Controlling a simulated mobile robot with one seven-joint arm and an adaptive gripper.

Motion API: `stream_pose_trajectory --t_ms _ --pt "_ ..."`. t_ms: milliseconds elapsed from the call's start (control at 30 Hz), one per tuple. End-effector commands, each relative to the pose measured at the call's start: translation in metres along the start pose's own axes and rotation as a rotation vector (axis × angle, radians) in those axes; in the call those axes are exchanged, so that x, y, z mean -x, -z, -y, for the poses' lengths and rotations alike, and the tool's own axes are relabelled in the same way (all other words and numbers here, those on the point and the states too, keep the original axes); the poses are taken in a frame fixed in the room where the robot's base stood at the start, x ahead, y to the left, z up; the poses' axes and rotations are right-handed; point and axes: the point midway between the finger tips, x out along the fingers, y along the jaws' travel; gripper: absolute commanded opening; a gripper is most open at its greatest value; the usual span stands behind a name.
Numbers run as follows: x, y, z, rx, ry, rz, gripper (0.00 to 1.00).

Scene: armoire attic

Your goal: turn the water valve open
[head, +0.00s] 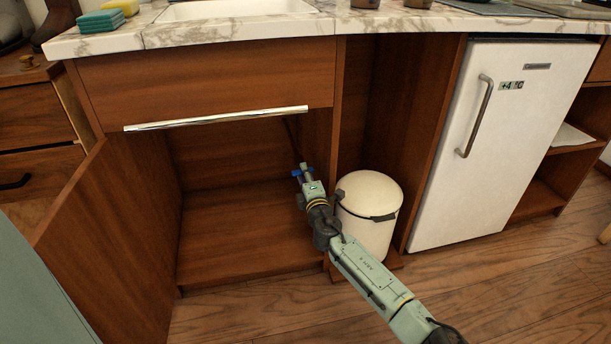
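The water valve shows as a small blue handle (296,173) inside the open cabinet under the sink, near its right wall. My gripper (304,170) reaches into the cabinet from the lower right, with its tip right at the blue handle. The gripper covers part of the handle and the valve body. Whether the fingers touch the handle, and whether they are open or shut, is too small to tell.
The cabinet door (110,245) stands open at the left, and a drawer with a bar handle (215,119) is above the opening. A white bin (369,205) stands just right of my arm. A white fridge (505,140) is farther right. The cabinet floor (235,240) is clear.

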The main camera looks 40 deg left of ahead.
Motion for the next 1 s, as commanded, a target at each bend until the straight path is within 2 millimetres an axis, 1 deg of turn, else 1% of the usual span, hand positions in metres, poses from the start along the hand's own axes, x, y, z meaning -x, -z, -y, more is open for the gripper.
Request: stream_pose_trajectory --t_ms 33,333,733,1000 --pt "0.0001 0.0 0.0001 0.0 0.0 0.0 0.21" --pt "0.0003 0.0 0.0002 0.0 0.0 0.0 0.01" --pt "0.0003 0.0002 0.0003 -0.003 0.0 0.0 0.0" --pt "0.0004 0.0004 0.0007 -0.104 0.001 0.0 0.0"
